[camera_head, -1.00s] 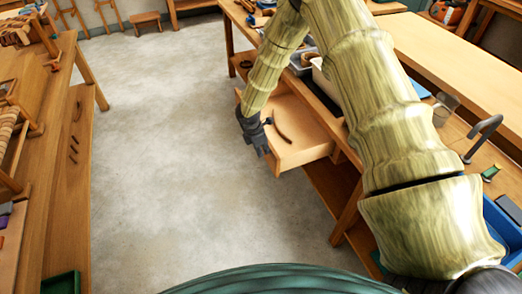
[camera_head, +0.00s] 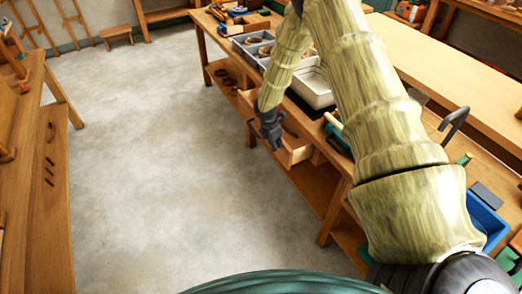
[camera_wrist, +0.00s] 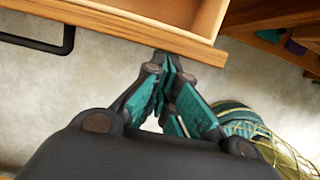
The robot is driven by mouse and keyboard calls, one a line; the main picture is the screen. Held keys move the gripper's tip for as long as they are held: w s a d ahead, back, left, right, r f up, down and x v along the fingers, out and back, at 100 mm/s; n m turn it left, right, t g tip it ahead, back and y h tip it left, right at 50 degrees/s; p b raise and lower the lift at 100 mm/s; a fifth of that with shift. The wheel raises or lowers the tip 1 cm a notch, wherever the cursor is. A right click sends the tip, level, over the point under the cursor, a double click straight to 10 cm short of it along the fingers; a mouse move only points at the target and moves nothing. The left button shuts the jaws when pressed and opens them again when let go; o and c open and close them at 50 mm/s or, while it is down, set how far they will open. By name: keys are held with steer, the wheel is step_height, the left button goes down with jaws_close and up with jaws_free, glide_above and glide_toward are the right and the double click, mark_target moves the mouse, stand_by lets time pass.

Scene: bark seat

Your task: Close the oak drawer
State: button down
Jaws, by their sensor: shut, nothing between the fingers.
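The oak drawer (camera_head: 298,154) sticks part way out of the workbench's front, below the top. In the wrist view its front board (camera_wrist: 135,30) crosses the top, with a dark bar handle (camera_wrist: 66,42) at the left. My gripper (camera_head: 276,147) is at the drawer's front, near its right end. In the wrist view my gripper (camera_wrist: 165,62) is shut and empty, its fingertips at the outer face of the front board, seemingly touching it. My arm and gripper hide much of the drawer in the head view.
The workbench (camera_head: 332,190) runs along the right, with a lower shelf (camera_head: 310,190). Grey trays (camera_head: 252,42) and a white bin (camera_head: 313,88) stand on it. Another wooden bench (camera_head: 40,190) stands at the left. The concrete floor (camera_head: 160,150) between them is clear.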

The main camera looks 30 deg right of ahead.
steer(key=d, duration=0.7)
steer(key=shift+w, duration=0.15)
steer(key=shift+d, duration=0.1)
